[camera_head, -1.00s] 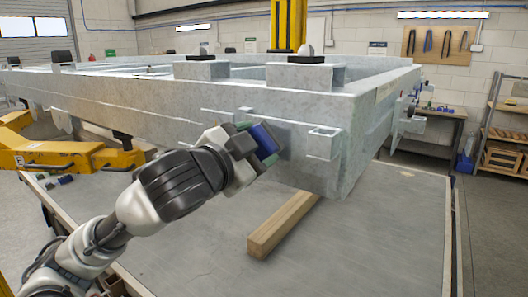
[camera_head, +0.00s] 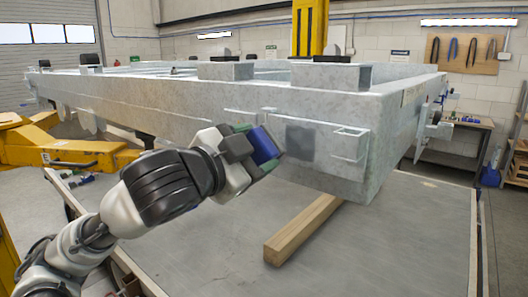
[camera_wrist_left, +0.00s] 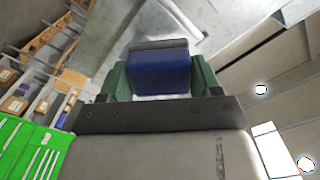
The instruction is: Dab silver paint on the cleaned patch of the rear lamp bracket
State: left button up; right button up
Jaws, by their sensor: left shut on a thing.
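The trailer frame (camera_head: 190,120) is pale galvanised metal. Its near end face bears a darker grey square patch (camera_head: 300,140). A small open bracket (camera_head: 351,144) sticks out just right of the patch. My left gripper (camera_head: 257,146) has green fingers shut on a blue block (camera_head: 265,148). The block is left of the patch in the head view, and a gap shows between them there. In the left wrist view the blue block (camera_wrist_left: 160,74) sits between the green fingers with a grey layer on its far side. No paint or brush is recognisable. My right gripper is not seen.
A wooden beam (camera_head: 303,229) lies on the grey platform (camera_head: 400,240) under the frame. A yellow lift arm (camera_head: 60,150) is at the left. A workbench (camera_head: 450,145) stands behind at the right. In the wrist view a green tray (camera_wrist_left: 30,150) holds slender tools.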

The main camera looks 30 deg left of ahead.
pick_arm(q)
jog(key=shift+s+b, duration=0.3)
jog(key=shift+s, duration=0.6)
jog(key=s+b, duration=0.3)
jog(key=shift+a+b, duration=0.2)
jog(key=shift+b, duration=0.1)
